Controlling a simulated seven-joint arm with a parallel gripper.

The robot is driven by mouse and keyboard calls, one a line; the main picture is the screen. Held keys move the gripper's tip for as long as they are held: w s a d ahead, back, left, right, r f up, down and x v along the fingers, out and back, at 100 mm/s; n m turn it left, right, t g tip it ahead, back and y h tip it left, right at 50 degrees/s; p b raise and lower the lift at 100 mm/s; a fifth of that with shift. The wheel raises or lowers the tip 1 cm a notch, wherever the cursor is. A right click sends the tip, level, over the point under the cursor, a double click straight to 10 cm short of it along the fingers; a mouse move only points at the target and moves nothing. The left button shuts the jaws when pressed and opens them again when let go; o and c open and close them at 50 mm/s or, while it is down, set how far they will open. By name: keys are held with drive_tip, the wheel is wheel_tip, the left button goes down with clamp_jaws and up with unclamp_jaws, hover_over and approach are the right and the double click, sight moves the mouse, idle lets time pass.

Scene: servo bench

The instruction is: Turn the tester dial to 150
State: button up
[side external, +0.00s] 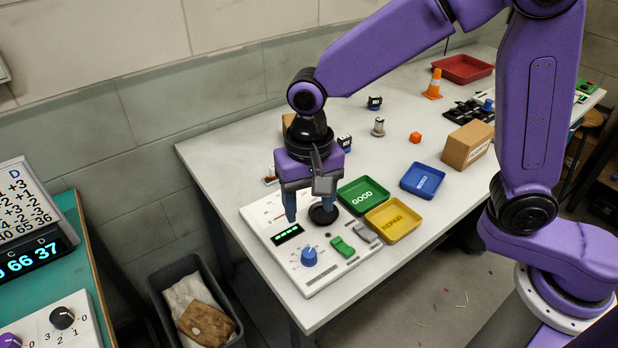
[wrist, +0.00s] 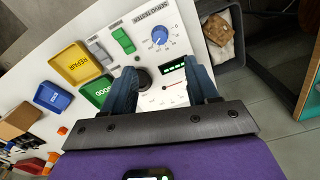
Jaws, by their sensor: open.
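The servo tester is a white panel (side external: 259,217) on the bench, also in the wrist view (wrist: 186,48). Its blue dial (side external: 309,257) sits near the front corner and shows in the wrist view (wrist: 159,37) with a printed scale around it. The pointer setting is too small to read. A lit green display (side external: 287,234) is beside it, digits unreadable. My gripper (side external: 311,212) is open and empty above the panel. In the wrist view its two blue fingers (wrist: 163,76) straddle the display and a round black part (wrist: 143,78), with the blue dial beyond the fingertips.
A green switch (side external: 342,246) sits on the panel near the dial. Green GOOD (side external: 364,209), yellow REPAIR (side external: 410,234) and blue (side external: 438,194) trays stand to the right. A cardboard box (side external: 467,144) is behind them. A grey bin (side external: 157,296) stands below the bench edge.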

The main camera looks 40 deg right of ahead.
wheel_tip(320, 180, up, 5)
drive_tip(key=shift+f, duration=0.1)
idle(0.4)
drive_tip(key=s+d+f+n, duration=0.2)
drive_tip(key=s+d+n, duration=1.3)
drive_tip(key=s+d, duration=0.4)
drive_tip(key=shift+d+f+n, duration=0.25)
drive_tip(key=shift+d+n, duration=0.05)
drive_tip(key=shift+d, duration=0.8)
